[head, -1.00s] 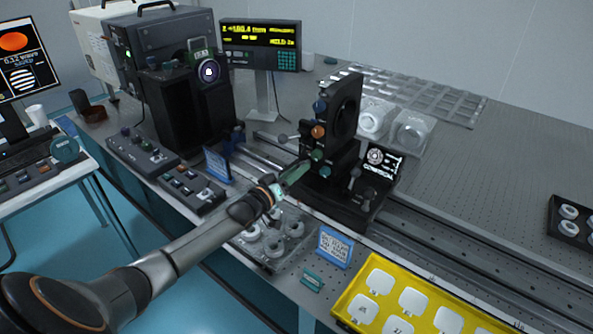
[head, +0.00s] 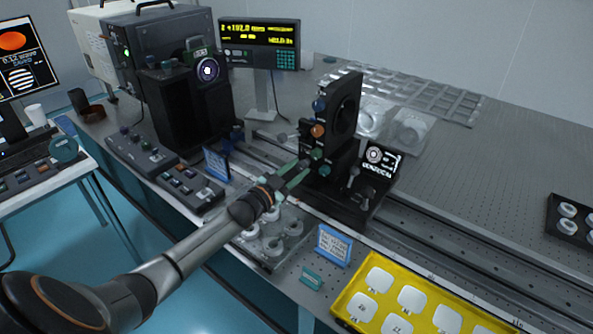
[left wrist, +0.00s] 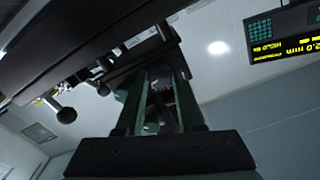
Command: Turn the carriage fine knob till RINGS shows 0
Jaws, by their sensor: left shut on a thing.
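The black carriage (head: 349,202) stands on the rail and bears an upright mount (head: 345,108) with blue, orange and green knobs. My left gripper (head: 303,169) reaches its low left side and is shut on what appears to be the carriage fine knob, mostly hidden by the fingers. In the left wrist view the two fingers (left wrist: 160,90) reach up to the dark carriage. The readout (head: 260,43) at the back shows a yellow value that looks like 192.0 mm; its smaller lines, where RINGS could be, are too blurred to read. My right gripper is not in view.
A small black-and-white screen (head: 381,159) stands right of the mount. A clear tray of ring-shaped parts (head: 268,258) lies below my left gripper. A yellow tray (head: 345,300) and blue sign (head: 333,246) are at the front. A ball-ended lever (left wrist: 66,114) shows beside the fingers.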

